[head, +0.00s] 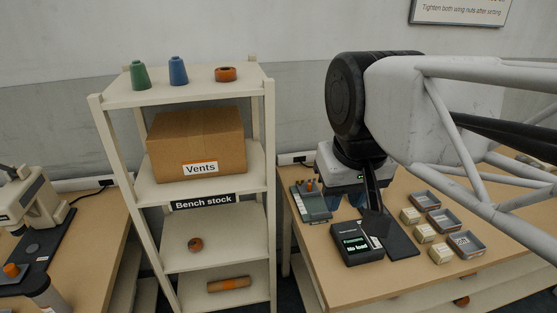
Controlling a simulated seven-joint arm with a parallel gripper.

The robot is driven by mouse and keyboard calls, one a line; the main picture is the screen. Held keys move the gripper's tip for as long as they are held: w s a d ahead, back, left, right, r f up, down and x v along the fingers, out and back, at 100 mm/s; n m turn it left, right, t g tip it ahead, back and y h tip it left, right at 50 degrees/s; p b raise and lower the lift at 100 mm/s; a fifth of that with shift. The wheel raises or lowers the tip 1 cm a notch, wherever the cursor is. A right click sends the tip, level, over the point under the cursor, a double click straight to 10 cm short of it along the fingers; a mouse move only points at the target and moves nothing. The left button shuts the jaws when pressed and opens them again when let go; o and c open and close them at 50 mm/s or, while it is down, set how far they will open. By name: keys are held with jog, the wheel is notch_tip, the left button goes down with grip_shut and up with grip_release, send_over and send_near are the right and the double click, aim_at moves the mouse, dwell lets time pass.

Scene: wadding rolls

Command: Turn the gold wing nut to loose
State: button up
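I cannot make out the gold wing nut for certain. A small orange-gold piece (310,184) stands on a grey-green fixture (313,208) at the back left of the right bench, but it is too small to identify. My arm reaches in from the right over this bench. The dark end of the arm, with my gripper (374,208), points down beside a black meter (357,243) whose screen reads "No load". The fingertips merge with dark things behind them, so their opening does not show. The arm partly hides a grey-white machine (345,177) behind it.
Small grey trays (441,219) and pale blocks (425,234) stand on the right bench (330,285). A shelf unit (205,215) between benches holds spools, a "Vents" box (197,145) and rolls. A microscope-like device (30,200) stands on the left bench.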

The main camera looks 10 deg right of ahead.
jog(key=w+d+r+m+g, duration=0.15)
jog(key=w+r+m, duration=0.25)
jog(key=w, duration=0.8)
jog(key=w+d+r+m, duration=0.2)
jog(key=w+r+m, duration=0.2)
jog(key=w, duration=0.8)
jog(key=w+d+f+m, duration=0.2)
jog(key=w+d+m, duration=0.1)
jog(key=w, duration=0.7)
jog(key=w+d+f+m+g, duration=0.1)
jog(key=w+d+f+m, duration=0.2)
jog(key=w, duration=0.7)
jog(key=w+d+f+m, duration=0.2)
jog(key=w+m, duration=0.2)
jog(key=w, duration=0.6)
notch_tip(320, 180, down, 32)
jog(key=shift+w+a+r, duration=0.15)
jog(key=shift+f, duration=3.9)
grip_shut()
